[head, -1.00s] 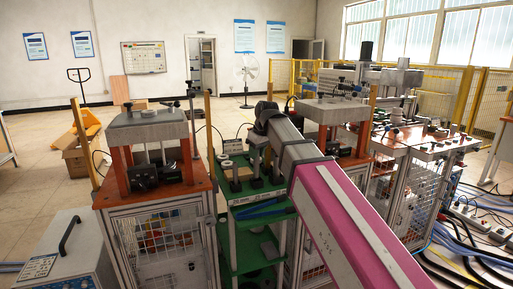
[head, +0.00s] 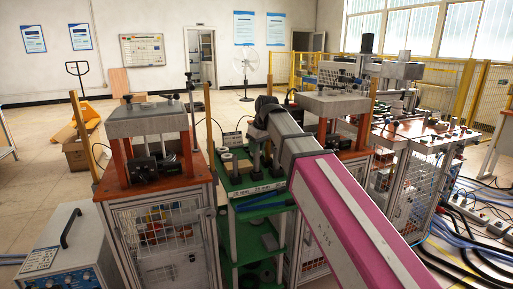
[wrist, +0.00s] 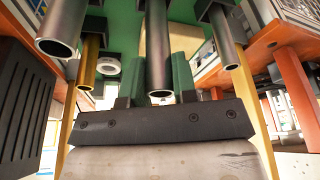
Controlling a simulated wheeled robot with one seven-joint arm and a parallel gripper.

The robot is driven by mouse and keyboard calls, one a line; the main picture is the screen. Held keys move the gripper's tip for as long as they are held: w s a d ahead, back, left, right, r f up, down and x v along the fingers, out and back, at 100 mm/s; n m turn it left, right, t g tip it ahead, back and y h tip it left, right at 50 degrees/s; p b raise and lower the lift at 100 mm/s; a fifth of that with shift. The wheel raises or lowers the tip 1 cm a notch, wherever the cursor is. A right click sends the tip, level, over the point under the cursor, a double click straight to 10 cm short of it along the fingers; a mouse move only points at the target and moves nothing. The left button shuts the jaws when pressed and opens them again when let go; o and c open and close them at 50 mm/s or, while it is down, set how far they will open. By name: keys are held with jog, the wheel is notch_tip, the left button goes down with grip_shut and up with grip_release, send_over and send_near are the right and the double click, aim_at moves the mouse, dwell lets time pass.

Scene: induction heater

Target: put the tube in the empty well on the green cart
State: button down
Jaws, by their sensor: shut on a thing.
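The green cart (head: 262,201) stands in the middle of the head view, with dark upright tubes on its top shelf. My gripper (wrist: 156,92) shows in the wrist view as a dark bar with two jaws. In the head view my arm reaches over the cart and hides the jaws and the held tube. I cannot make out the empty well.
A press on an orange-topped caged stand (head: 150,130) is close on the cart's left. A similar press (head: 335,105) stands on its right. A grey box with a handle (head: 68,250) is at the lower left.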

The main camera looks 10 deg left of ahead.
jog(key=shift+f, duration=1.8)
jog(key=c, duration=0.8)
grip_release()
jog(key=shift+r, duration=0.1)
jog(key=v, duration=1)
jog(key=shift+s+d+r, duration=0.1)
jog(key=shift+r, duration=0.2)
jog(key=shift+s, duration=0.15)
